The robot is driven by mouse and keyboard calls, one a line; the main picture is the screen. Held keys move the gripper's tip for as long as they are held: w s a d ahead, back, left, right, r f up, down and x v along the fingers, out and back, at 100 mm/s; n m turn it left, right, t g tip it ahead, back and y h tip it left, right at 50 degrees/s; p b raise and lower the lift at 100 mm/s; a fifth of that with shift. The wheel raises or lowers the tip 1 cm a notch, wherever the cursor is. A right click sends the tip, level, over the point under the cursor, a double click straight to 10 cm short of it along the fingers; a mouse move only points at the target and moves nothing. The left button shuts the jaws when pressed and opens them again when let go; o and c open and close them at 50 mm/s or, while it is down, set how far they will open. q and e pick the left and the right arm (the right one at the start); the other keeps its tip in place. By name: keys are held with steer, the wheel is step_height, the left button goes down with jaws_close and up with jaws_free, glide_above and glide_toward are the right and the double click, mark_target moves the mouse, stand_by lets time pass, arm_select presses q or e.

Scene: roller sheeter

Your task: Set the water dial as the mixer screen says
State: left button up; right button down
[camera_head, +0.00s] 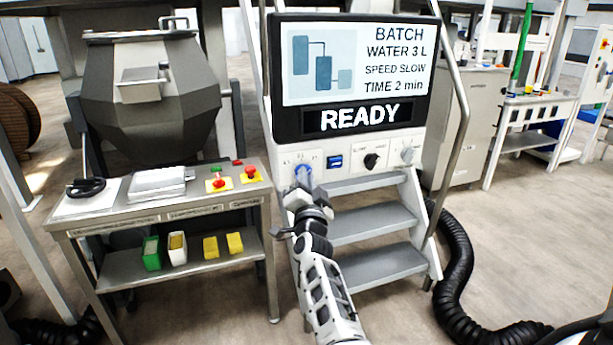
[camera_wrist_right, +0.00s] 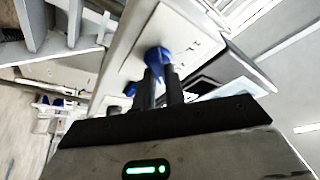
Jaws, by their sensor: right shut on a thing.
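The mixer screen (camera_head: 358,68) reads BATCH, WATER 3 L, SPEED SLOW, TIME 2 min, with READY below it. The blue water dial (camera_head: 303,172) is at the left end of the white control panel under the screen. My right gripper (camera_head: 302,187) is at this dial, its fingers shut on it. In the right wrist view the two dark fingers reach the blue dial (camera_wrist_right: 158,62). The dial's pointer and most of its scale are hidden or too small to read. My left gripper is not in view.
Right of the dial on the panel are a blue switch (camera_head: 335,162), a black knob (camera_head: 371,161) and a grey knob (camera_head: 407,155). Grey steps (camera_head: 375,230) stand below. A metal table (camera_head: 160,205) with red buttons is at left. A black hose (camera_head: 460,280) lies at right.

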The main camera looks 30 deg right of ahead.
steer(key=shift+m, duration=0.3)
steer(key=c, duration=1.5)
jaws_free()
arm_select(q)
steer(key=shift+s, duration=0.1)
arm_select(e)
steer(key=shift+o, duration=0.2)
